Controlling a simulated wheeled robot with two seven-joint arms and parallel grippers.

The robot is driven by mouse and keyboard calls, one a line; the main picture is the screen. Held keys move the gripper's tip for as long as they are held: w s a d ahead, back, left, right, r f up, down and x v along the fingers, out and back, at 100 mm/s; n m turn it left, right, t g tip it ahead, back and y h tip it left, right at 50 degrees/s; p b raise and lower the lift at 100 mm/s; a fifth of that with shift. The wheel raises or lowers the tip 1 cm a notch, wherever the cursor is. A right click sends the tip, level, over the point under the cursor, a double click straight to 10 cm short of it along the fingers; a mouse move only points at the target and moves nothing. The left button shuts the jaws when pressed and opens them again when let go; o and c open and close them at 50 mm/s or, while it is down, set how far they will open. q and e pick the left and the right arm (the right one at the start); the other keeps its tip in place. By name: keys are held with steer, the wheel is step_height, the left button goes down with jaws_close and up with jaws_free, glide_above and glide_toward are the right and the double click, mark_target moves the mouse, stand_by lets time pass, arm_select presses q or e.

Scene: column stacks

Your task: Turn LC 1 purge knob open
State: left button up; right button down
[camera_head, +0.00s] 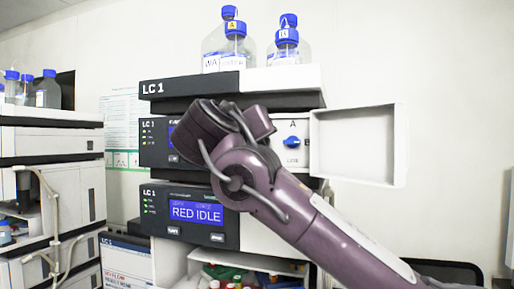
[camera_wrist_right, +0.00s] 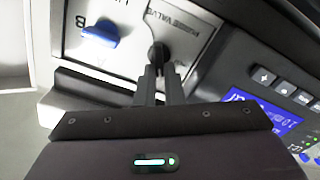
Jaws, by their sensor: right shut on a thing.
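The LC 1 stack (camera_head: 160,88) stands in the middle of the head view, with "LC 1" on several of its modules. My right arm reaches across it, and its gripper's fingertips are hidden in the head view. In the right wrist view, my right gripper (camera_wrist_right: 160,75) has its narrow fingers close together on a small dark round knob (camera_wrist_right: 157,52) on a light panel. A blue knob (camera_wrist_right: 100,36) sits to the left of it on that panel, apart from the fingers. In the head view a blue knob (camera_head: 292,142) shows below the letter A. My left gripper is out of view.
A white door (camera_head: 357,145) stands open right of the blue knob. Blue-capped bottles (camera_head: 225,45) stand on the stack's top. Another instrument stack (camera_head: 50,135) stands at the left. The wall at the right is bare.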

steer(key=n, duration=0.3)
steer(key=n+b, duration=0.1)
steer(key=n, duration=0.2)
steer(key=f+n+b, duration=0.1)
steer(key=n, duration=0.3)
steer(key=shift+a, duration=0.4)
steer(key=c, duration=1.5)
jaws_free()
steer(key=shift+w, duration=0.1)
steer(key=shift+c, duration=0.2)
steer(key=shift+d, duration=0.1)
